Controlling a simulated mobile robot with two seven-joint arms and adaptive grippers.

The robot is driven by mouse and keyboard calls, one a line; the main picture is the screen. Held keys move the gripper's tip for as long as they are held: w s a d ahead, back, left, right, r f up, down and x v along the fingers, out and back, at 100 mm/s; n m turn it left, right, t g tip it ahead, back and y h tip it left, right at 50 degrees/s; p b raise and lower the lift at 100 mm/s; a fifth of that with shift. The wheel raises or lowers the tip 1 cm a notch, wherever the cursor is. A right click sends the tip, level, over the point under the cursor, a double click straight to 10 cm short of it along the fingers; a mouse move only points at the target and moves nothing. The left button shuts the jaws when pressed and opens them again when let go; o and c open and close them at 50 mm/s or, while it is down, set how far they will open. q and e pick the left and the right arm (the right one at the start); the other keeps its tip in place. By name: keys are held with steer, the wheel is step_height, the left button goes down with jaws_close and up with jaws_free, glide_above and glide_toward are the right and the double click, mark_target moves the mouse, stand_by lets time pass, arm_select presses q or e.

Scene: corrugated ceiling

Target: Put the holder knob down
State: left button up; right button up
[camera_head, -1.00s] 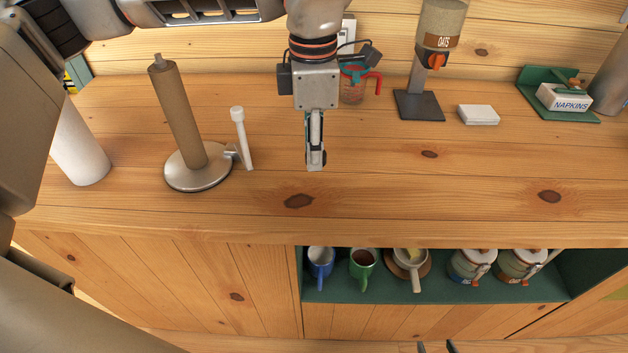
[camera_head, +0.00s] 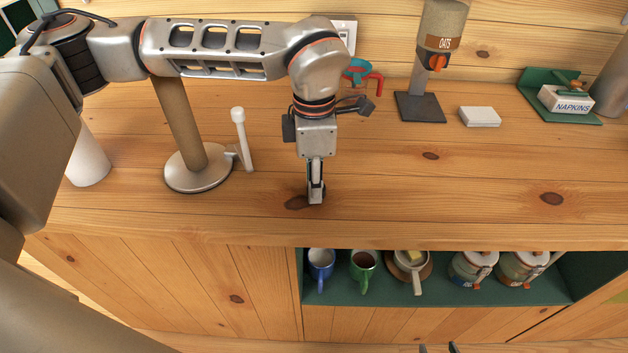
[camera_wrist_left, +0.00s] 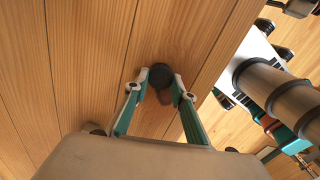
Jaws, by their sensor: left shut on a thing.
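My left gripper (camera_head: 316,199) is shut on the holder knob (camera_wrist_left: 160,76), a small dark round piece between its fingertips in the left wrist view. In the head view the knob is mostly hidden by the fingers. The gripper points down, low over the wooden counter near its front edge; I cannot tell whether the knob touches the wood. The paper holder (camera_head: 182,130), a brown roll on a round silver base, stands to its left, its top hidden behind my left arm. My right gripper (camera_head: 438,348) shows only two dark, separated tips at the bottom edge.
A white-tipped side rod (camera_head: 242,138) stands by the holder. A white roll (camera_head: 88,165) is at the far left. A red-handled cup (camera_head: 365,78), oats dispenser (camera_head: 420,105), white block (camera_head: 480,116) and napkin box (camera_head: 566,100) stand behind. Mugs (camera_head: 363,268) sit on the shelf below. The counter's front right is clear.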

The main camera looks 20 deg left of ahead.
arm_select(q)
steer(key=shift+f, duration=0.15)
steer(key=o, duration=0.8)
steer(key=shift+c, duration=0.2)
step_height(320, 180, up, 12)
steer(key=shift+r, duration=0.25)
